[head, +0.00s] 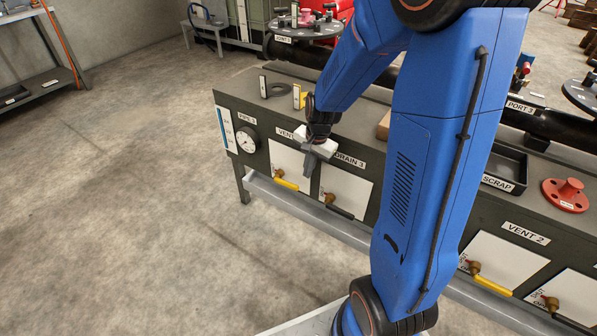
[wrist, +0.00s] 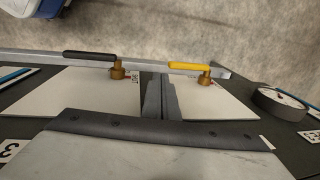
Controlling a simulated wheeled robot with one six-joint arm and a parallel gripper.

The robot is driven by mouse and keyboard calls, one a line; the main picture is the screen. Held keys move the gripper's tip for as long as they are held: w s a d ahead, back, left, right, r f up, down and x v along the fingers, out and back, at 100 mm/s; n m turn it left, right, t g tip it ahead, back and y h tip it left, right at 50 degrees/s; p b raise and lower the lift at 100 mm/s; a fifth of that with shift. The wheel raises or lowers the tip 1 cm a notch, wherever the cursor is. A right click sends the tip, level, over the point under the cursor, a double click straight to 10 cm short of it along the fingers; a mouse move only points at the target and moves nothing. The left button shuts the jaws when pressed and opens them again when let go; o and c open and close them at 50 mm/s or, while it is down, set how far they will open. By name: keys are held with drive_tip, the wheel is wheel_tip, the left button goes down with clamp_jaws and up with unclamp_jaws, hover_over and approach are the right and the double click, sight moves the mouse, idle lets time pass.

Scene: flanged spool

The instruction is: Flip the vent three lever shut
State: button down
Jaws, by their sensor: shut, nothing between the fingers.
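The yellow lever (head: 287,183) sits on a brass valve on the white panel below the partly hidden VENT label (head: 285,133). It lies sideways, reaching right from its valve. It also shows in the wrist view (wrist: 188,66), left of its brass valve (wrist: 205,76). My gripper (head: 308,168) is in front of the bench, above and to the right of the yellow lever. In the wrist view its fingers (wrist: 160,80) are together and empty, between the yellow lever and the black lever (wrist: 90,54), apart from both. My arm hides part of the bench.
The black lever (head: 338,207) is below the DRAIN 3 label (head: 350,160). A metal rail (head: 310,212) runs along the bench front. A round gauge (head: 246,139) is left of the vent panel. VENT 2 (head: 525,232) is further right. The floor at left is clear.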

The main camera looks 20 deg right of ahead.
drive_tip(key=shift+s+d+r, duration=0.45)
drive_tip(key=shift+s, duration=0.25)
drive_tip(key=shift+s+d+r, duration=0.4)
drive_tip(key=shift+s, duration=0.25)
drive_tip(key=shift+r, duration=0.1)
